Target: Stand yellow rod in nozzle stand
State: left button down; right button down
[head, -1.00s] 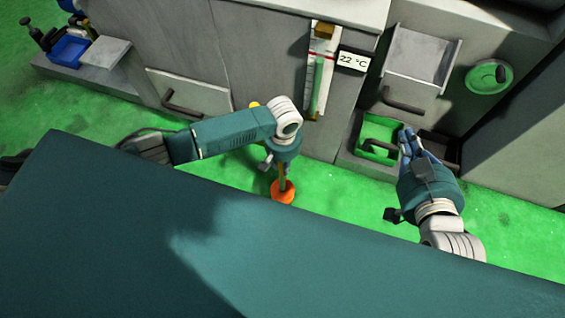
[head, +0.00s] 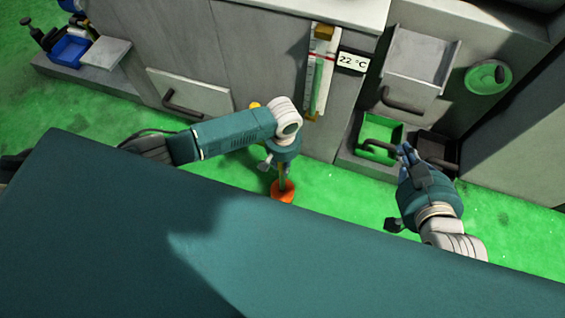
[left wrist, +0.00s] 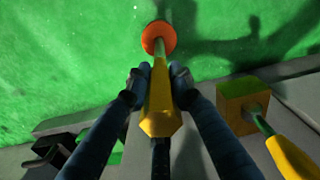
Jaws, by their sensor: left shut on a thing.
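My left gripper (head: 272,166) is over the green floor in front of the grey machine. In the left wrist view its two dark fingers (left wrist: 152,82) are shut on the yellow rod (left wrist: 162,105). A round orange piece (left wrist: 157,37) shows towards the rod's far end and also in the head view (head: 283,191); I cannot tell whether it is attached. I cannot pick out the nozzle stand with certainty. My right gripper (head: 405,152) is beside the green bin at the right; I cannot tell whether its fingers are apart.
A yellow block (left wrist: 237,98) and another yellow piece (left wrist: 292,158) are at the right of the left wrist view. A green bin (head: 380,130) stands on the machine's low ledge. A 22 °C display (head: 352,62) is on its front. The teal surface (head: 150,230) fills the foreground.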

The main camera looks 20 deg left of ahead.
jog(key=shift+s+d+f, duration=0.1)
jog(key=shift+s+f, duration=0.05)
dwell(0.7)
jog(key=shift+s+d+f+g, duration=0.3)
jog(key=shift+s+f+g, duration=0.4)
jog(key=shift+f, duration=0.2)
pick_arm(q)
jog(key=shift+p, duration=0.45)
pick_arm(e)
jog(key=shift+s+d+f+g+h, duration=0.2)
jog(key=shift+s+f+g, duration=0.15)
jog(key=shift+s+f, duration=0.25)
jog(key=shift+s+d+f+g+h, duration=0.2)
jog(key=shift+s+f+g, duration=0.15)
jog(key=shift+s+f, duration=0.15)
jog(key=shift+s, duration=0.1)
pick_arm(q)
jog(key=shift+p, duration=0.3)
pick_arm(e)
jog(key=shift+s+d+f+g, duration=0.25)
jog(key=shift+s+f+g, duration=0.15)
jog(key=shift+s, duration=0.25)
jog(key=shift+s+d+f+g, duration=0.25)
jog(key=shift+s+f, duration=0.2)
jog(key=shift+s, duration=0.25)
jog(key=shift+s+d+f+g, duration=0.2)
jog(key=shift+s+f+g, duration=0.2)
jog(key=shift+s, duration=0.25)
